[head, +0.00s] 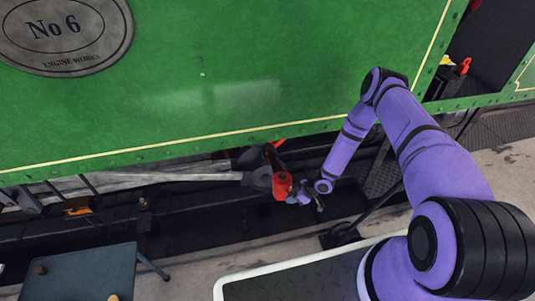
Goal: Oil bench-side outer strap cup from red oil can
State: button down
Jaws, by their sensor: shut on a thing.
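My gripper (294,196) is shut on the red oil can (282,184). It holds the can below the lower edge of the green tram side, in front of the grey rod (170,177) and its dark end (258,179). A small red-orange tip shows just above the can, and I cannot tell whether it is the can's spout. The outer strap cup is too small or hidden to make out. I cannot tell whether the can touches the rod end.
A dark folding bench (85,275) with small brown pieces stands at the lower left. A white-rimmed platform (300,275) is at the bottom. The green side panel (220,80) overhangs the working space. A small red object (465,66) is in the opening at upper right.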

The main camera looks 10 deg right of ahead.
jog(key=shift+w+d+f+n+t, duration=0.15)
jog(key=shift+f+n+t, duration=0.25)
jog(key=shift+f+t, duration=0.55)
jog(key=shift+f, duration=0.1)
